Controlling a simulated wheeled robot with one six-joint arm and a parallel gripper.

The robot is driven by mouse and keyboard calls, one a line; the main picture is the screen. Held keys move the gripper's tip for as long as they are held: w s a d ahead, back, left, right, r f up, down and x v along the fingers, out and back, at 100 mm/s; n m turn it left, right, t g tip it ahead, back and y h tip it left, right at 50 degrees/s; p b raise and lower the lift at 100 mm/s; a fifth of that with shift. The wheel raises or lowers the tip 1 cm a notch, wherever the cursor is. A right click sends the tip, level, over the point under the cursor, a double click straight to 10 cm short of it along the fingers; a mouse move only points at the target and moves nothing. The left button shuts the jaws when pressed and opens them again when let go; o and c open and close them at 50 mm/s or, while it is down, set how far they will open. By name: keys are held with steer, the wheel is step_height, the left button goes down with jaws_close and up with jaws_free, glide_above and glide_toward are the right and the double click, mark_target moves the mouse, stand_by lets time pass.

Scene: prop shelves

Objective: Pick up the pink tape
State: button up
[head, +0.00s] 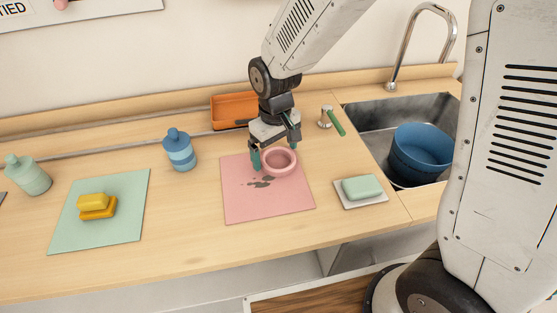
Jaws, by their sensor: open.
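The pink tape (279,170) is a ring that lies on or just above the pink mat (268,207), near its back edge. My gripper (275,158) is over the tape and points down. Its green-tipped fingers are apart, one at the tape's left side and the other behind its right side. I cannot tell whether a finger touches the tape. Dark grey marks show on the mat just in front of the tape.
An orange bin (233,110) stands behind my gripper. A blue bottle (179,150) is to the left. A green soap bar (362,187) on a dish (374,201) and a sink (371,113) with a blue tub (421,150) are to the right. Yellow sponges (97,206) lie on a green mat (118,232).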

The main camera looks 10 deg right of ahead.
steer(key=shift+f, duration=0.35)
steer(key=c, duration=1.2)
steer(key=shift+r, duration=0.1)
